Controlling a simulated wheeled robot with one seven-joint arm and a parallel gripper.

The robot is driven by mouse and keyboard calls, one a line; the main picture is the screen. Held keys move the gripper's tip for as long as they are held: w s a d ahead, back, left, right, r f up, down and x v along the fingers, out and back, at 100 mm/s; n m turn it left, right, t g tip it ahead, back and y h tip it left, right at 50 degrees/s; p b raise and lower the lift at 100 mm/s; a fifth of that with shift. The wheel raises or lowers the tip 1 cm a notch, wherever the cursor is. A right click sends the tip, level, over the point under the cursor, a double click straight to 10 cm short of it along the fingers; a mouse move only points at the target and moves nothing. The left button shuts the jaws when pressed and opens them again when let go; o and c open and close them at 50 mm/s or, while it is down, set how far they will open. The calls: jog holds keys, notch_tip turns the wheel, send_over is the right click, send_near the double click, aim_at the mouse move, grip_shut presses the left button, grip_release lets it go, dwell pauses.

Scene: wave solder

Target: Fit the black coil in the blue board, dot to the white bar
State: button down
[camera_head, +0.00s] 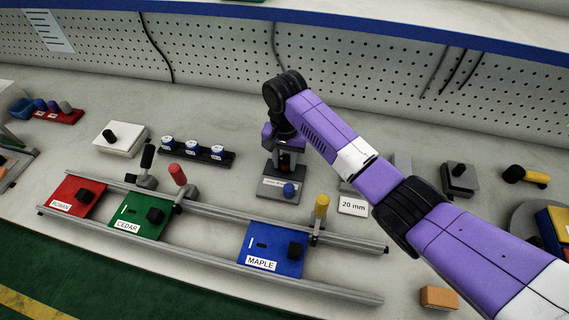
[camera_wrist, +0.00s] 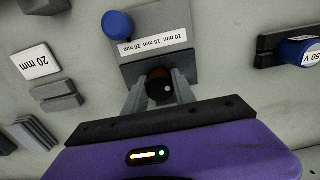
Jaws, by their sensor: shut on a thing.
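My gripper (camera_wrist: 160,88) is shut on the black coil (camera_wrist: 158,80), a dark round part. A small pale dot shows on its top in the wrist view. In the head view my gripper (camera_head: 285,158) is over a grey block fixture (camera_head: 283,180) with a blue knob, and my arm partly hides the coil. Whether the coil touches the fixture, I cannot tell. The blue board (camera_head: 270,264), labelled MAPLE, sits between the rails at the right.
The rails (camera_head: 215,258) also hold green (camera_head: 125,213) and red (camera_head: 88,188) boards. Black, red and yellow (camera_head: 321,205) upright handles stand along the back rail. A black rack with several blue-capped parts (camera_head: 191,149) stands left of my gripper; a 20 mm card (camera_head: 353,206) lies to the right.

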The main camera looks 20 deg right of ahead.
aim_at(285, 159)
jog(key=shift+r+p, duration=0.7)
jog(key=shift+r+p, duration=2.5)
jog(key=shift+p, duration=0.1)
